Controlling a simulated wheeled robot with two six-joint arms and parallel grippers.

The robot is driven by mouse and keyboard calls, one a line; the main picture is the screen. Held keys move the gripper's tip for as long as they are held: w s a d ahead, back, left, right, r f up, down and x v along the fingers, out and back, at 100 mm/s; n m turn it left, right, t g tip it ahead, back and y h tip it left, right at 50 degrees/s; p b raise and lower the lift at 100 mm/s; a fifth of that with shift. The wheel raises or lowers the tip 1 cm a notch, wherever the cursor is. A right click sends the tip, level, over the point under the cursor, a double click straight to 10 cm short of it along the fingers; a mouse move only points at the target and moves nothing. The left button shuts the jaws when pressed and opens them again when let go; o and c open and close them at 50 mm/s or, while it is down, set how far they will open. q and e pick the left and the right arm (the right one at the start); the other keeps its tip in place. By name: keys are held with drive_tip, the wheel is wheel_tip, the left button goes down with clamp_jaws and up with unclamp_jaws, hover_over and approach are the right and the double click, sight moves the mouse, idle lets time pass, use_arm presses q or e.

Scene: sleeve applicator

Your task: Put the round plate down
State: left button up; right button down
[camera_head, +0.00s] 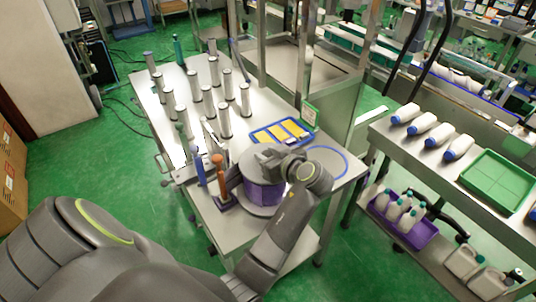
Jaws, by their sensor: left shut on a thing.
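My left gripper (268,155) is over the near part of the steel table, shut on the grey round plate (252,170). The round plate lies flat, directly above a purple roll (262,192). I cannot tell whether plate and roll touch. The gripper and wrist hide part of the plate's far and right sides. Below the roll a wider grey disc shows at table height. My right gripper is not in view.
Several steel posts (213,72) stand on the table (150,100). An orange-handled tool (217,162) and a blue-handled one stand left of the roll. A blue tray (262,137) with yellow pieces lies behind. A side bench (420,150) holds white bottles and a green tray (500,178).

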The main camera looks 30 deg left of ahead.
use_arm(q)
drive_tip(key=shift+f, duration=0.35)
drive_tip(key=o, duration=1.1)
drive_tip(key=shift+r, duration=0.1)
drive_tip(key=shift+r, duration=0.1)
